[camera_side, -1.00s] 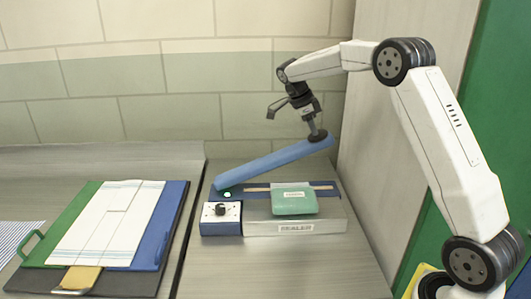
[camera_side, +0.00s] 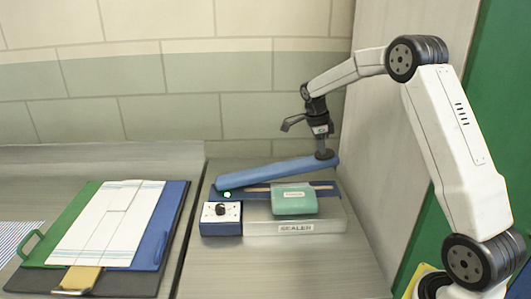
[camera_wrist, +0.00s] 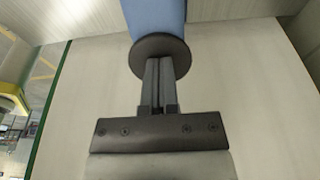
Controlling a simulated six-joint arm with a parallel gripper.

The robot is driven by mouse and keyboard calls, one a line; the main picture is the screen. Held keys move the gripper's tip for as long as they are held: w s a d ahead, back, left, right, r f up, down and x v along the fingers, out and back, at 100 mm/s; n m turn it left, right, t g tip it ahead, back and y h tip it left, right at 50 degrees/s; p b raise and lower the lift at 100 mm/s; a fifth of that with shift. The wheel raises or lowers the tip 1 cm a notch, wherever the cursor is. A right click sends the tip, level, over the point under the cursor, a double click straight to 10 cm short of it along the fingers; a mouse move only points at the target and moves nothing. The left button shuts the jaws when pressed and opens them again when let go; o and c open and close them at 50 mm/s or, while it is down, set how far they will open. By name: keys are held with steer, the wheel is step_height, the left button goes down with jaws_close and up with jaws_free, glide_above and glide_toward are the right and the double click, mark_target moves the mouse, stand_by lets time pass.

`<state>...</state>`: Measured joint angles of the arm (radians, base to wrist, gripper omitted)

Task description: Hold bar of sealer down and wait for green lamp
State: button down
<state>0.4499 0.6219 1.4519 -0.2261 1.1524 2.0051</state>
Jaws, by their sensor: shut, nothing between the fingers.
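The sealer (camera_side: 262,227) is a low grey unit with a blue control box and dark knob (camera_side: 221,209) at its front left. Its blue bar (camera_side: 270,175) slopes up to the right and is partly raised above the bed. A green lamp (camera_side: 227,195) glows near the bar's left end. A green packet (camera_side: 294,201) lies on the sealer bed. My gripper (camera_side: 324,152) is shut and stands at the dark round knob on the bar's right end; in the wrist view the closed fingers (camera_wrist: 159,80) meet this disc, with the blue bar (camera_wrist: 154,15) beyond.
Left of the sealer, a dark board (camera_side: 120,284) carries green and blue panels, a white striped cloth (camera_side: 108,222) and a yellow piece (camera_side: 81,278). A tall pale panel (camera_side: 400,165) stands to the right. The counter in front of the sealer is clear.

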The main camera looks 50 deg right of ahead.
steer(key=f, duration=0.2)
steer(key=s+d+f+t+y, duration=0.1)
steer(key=f, duration=0.2)
steer(key=f+y, duration=0.1)
steer(key=f, duration=0.2)
steer(key=shift+s+d+f+t, duration=0.1)
steer(key=shift+s+d+t, duration=0.2)
steer(key=shift+s+t, duration=0.1)
steer(key=shift+s+f, duration=0.2)
steer(key=shift+f, duration=0.45)
steer(key=shift+d, duration=0.1)
stand_by(2.6)
steer(key=shift+r, duration=0.1)
stand_by(1.5)
steer(key=shift+w+r, duration=0.1)
steer(key=shift+r, duration=0.45)
steer(key=shift+t, duration=0.4)
steer(key=r, duration=1.3)
steer(key=shift+w+d, duration=0.15)
steer(key=shift+w, duration=0.25)
steer(key=shift+r, duration=0.85)
